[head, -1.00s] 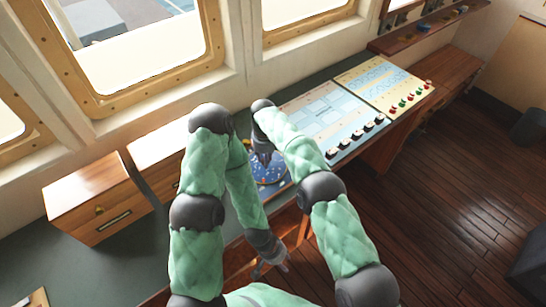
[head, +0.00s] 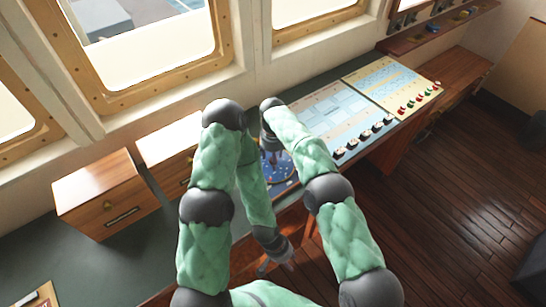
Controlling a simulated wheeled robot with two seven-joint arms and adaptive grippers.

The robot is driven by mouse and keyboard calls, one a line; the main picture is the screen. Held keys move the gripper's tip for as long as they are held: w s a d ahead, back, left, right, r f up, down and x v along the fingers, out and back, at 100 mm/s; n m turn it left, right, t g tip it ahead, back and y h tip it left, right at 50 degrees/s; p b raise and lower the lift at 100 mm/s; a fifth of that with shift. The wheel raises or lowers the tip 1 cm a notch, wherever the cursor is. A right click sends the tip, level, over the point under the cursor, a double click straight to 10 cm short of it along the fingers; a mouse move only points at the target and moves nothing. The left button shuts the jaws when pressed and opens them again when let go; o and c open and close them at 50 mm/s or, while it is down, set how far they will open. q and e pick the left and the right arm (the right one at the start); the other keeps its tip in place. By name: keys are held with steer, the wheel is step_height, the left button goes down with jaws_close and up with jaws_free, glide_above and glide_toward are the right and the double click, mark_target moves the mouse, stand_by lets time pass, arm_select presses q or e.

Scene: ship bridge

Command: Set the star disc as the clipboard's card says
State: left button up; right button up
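The star disc (head: 283,172) is a blue round disc with light specks, set at the near left end of the console. My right gripper (head: 271,150) points down over the disc, at or just above its surface. Its fingers are dark and partly hidden by my arms, so I cannot tell whether they touch or grip anything. My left gripper (head: 276,264) hangs low in front of the desk edge, with its fingers apart and empty. The clipboard (head: 42,298) shows only in part at the bottom left corner. Its card cannot be read from here.
A console panel with pale blue fields (head: 335,115) and black knobs lies right of the disc. A second panel (head: 395,85) has red and green buttons. Wooden drawer boxes (head: 108,195) stand on the dark green desk (head: 80,255) at left. Wood floor is open at right.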

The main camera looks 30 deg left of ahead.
steer(key=shift+r, duration=0.1)
step_height(320, 180, up, 12)
stand_by(0.5)
stand_by(0.4)
